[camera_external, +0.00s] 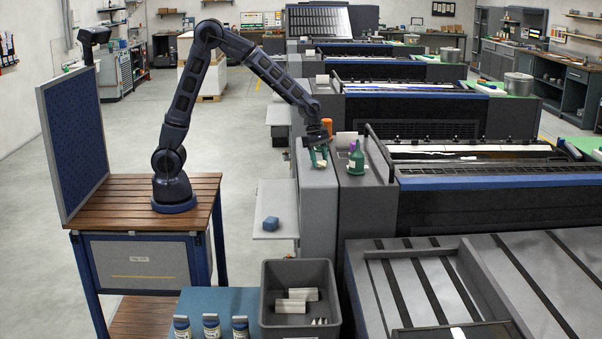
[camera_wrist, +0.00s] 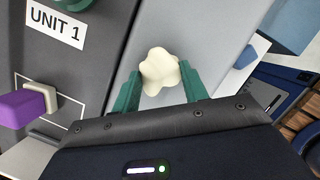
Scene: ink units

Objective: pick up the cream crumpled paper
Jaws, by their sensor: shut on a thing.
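The cream crumpled paper (camera_wrist: 160,72) is a small lumpy ball in the wrist view, between the two green fingers of my gripper (camera_wrist: 160,84). The fingers are shut on it, one on each side. The paper is too small there to make out clearly. I cannot tell whether it still touches the surface below.
A purple object (camera_wrist: 22,105) lies at the wrist view's left. A blue lump (camera_external: 271,223) sits on a side shelf. A grey bin (camera_external: 335,312) with pale pieces stands in front, beside several jars.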

